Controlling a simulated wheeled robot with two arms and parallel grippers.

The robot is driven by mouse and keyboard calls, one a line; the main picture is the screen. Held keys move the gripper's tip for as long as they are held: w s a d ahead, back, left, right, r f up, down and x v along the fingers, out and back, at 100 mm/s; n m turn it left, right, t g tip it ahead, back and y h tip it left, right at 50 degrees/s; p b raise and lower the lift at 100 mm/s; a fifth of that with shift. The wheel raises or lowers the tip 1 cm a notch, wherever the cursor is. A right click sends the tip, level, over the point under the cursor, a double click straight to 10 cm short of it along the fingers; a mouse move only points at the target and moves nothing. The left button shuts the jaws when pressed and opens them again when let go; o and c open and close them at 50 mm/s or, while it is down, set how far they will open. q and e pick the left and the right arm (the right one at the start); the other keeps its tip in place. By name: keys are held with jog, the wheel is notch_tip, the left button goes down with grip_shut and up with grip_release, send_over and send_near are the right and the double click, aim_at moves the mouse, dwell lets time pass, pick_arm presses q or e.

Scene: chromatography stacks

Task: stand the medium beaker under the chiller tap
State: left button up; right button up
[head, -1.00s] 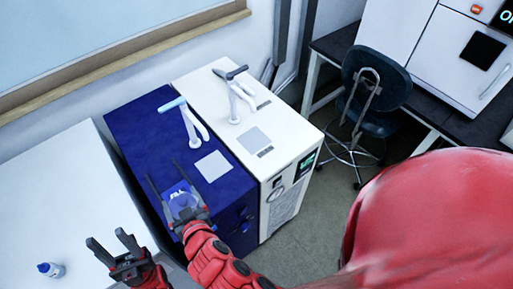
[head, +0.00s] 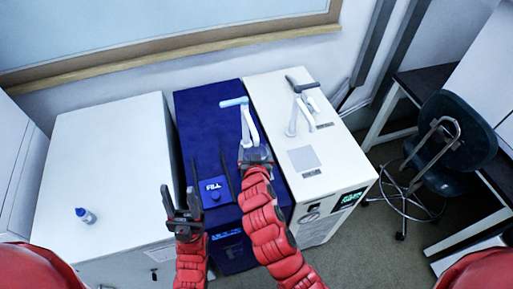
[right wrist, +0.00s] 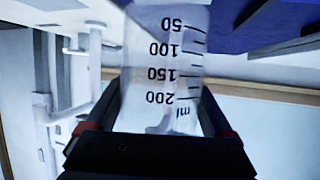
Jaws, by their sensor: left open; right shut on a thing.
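My right gripper (head: 256,154) is shut on the medium beaker (right wrist: 165,75), a clear vessel with dark ml marks, inverted in the right wrist view. In the head view the gripper is over the blue unit (head: 207,115), close in front of its white tap with a light-blue handle (head: 235,102); the beaker is hardly discernible there. The white unit (head: 268,92) beside it has a dark-handled tap (head: 299,88) and a green display. I cannot read which unit is the chiller. My left gripper (head: 180,195) is open and empty, lower left of the blue unit.
A pale square plate (head: 304,158) lies on the white unit. A small blue-capped bottle (head: 86,215) stands on the white worktop at left. A dark chair (head: 450,130) is at right.

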aim_at(256, 151)
jog(key=shift+w+d, duration=0.1)
jog(key=shift+w, duration=0.6)
jog(key=f+p, duration=0.2)
jog(key=f, duration=0.1)
jog(key=shift+w+d, duration=0.1)
jog(key=shift+w, duration=0.1)
jog(key=shift+f, duration=0.35)
jog(key=shift+f+b, duration=0.25)
jog(key=shift+b, duration=0.05)
jog(key=o, duration=1.2)
jog(key=shift+r, duration=0.1)
jog(key=shift+c, duration=0.2)
